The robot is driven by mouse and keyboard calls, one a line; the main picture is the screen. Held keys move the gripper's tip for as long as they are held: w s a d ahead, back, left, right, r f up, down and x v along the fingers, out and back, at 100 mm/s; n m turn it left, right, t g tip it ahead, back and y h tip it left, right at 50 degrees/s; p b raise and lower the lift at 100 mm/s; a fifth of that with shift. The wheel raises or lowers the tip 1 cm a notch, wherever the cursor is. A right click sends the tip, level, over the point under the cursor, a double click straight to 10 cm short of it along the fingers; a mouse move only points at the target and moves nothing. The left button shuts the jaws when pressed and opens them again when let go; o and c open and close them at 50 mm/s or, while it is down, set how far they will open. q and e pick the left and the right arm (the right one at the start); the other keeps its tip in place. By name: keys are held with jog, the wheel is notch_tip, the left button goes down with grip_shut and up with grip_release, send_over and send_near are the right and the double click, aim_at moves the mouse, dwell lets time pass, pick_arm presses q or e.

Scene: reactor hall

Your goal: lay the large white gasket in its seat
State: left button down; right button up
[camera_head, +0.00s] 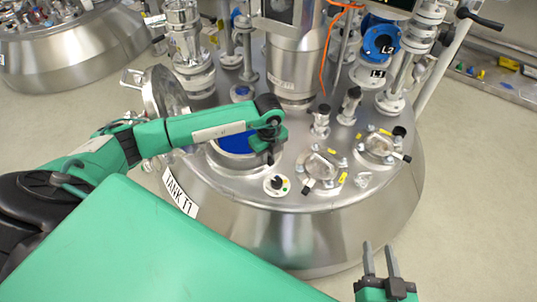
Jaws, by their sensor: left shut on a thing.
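My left gripper (269,150) reaches down at the right edge of the round open port on tank T1. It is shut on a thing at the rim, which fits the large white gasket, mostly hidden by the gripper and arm. The port shows deep blue inside (238,141), with a pale rim (226,160) along its front. I cannot tell gasket from seat there, or whether the gasket lies flat. The round metal lid (165,95) stands open at the port's left. My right gripper (380,247) is open and empty, fingers up, in front of the tank at lower right.
A small round dial (277,184) sits just in front of the port. Clamped covers (322,168) (379,146) and valves (349,105) stand to the right. A large metal column (294,70) rises behind, with an orange cable.

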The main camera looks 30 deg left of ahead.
pick_arm(q)
jog(key=shift+f, duration=0.4)
jog(key=shift+f+b, duration=0.5)
jog(key=shift+b, duration=0.15)
jog(key=shift+f+b, duration=0.3)
jog(key=shift+f, duration=0.45)
pick_arm(e)
notch_tip(320, 180, up, 9)
jog(key=w+d+t, duration=0.2)
jog(key=t, duration=0.4)
jog(key=shift+w+r+y, duration=0.2)
jog(key=shift+w+y, duration=0.05)
jog(key=shift+y, duration=0.05)
jog(key=shift+d, duration=0.1)
pick_arm(q)
jog(key=c, duration=1.2)
grip_release()
jog(key=shift+c, duration=0.2)
pick_arm(e)
jog(key=shift+r, duration=0.1)
pick_arm(q)
notch_tip(320, 180, up, 6)
jog(key=p, duration=0.5)
jog(key=shift+r, duration=0.1)
pick_arm(e)
notch_tip(320, 180, up, 5)
jog(key=shift+r, duration=0.1)
